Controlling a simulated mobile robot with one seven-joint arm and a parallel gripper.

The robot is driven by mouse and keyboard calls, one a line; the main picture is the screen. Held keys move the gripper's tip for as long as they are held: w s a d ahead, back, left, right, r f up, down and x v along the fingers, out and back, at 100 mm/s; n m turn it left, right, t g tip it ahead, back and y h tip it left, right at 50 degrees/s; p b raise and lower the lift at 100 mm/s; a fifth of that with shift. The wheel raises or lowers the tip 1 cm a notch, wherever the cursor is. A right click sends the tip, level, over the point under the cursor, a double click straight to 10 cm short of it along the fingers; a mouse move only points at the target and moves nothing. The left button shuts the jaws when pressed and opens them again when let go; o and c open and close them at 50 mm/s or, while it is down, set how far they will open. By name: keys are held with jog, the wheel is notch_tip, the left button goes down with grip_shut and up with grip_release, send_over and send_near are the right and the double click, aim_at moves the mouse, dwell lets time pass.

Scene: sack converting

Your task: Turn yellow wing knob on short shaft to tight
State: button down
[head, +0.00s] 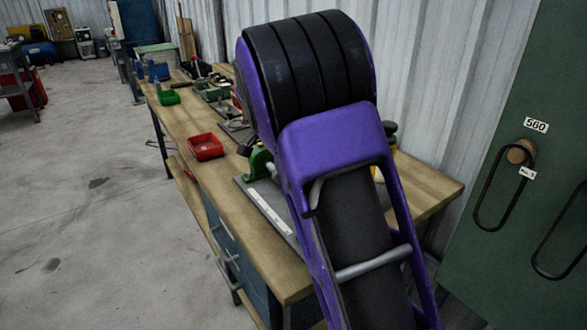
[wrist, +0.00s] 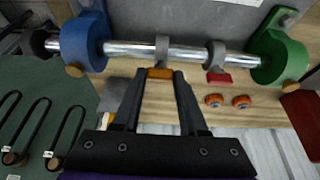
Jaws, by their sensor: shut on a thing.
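In the wrist view a bright steel shaft (wrist: 190,53) runs between a blue bracket (wrist: 88,42) and a green bracket (wrist: 285,55). A grey collar (wrist: 162,48) sits on it near the middle, with the orange-yellow wing knob (wrist: 160,73) below. My gripper (wrist: 161,78) has its two dark fingers at either side of this knob and is shut on it. A second grey collar (wrist: 216,54) to the right carries a red knob (wrist: 219,78). In the head view my purple arm hides my gripper and the knob; the green bracket (head: 258,164) shows beside it.
Two orange round parts (wrist: 228,101) lie on the wooden bench right of my fingers. The bench (head: 183,119) also bears a red bin (head: 206,147), a green bin (head: 168,98) and tools. A green panel with hanging black loops (head: 500,188) stands at right.

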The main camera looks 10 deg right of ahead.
jog(key=shift+c, duration=2.2)
grip_release()
jog(key=p+v, duration=0.2)
jog(key=v, duration=1.5)
jog(key=shift+a, duration=0.25)
jog(key=shift+r, duration=0.1)
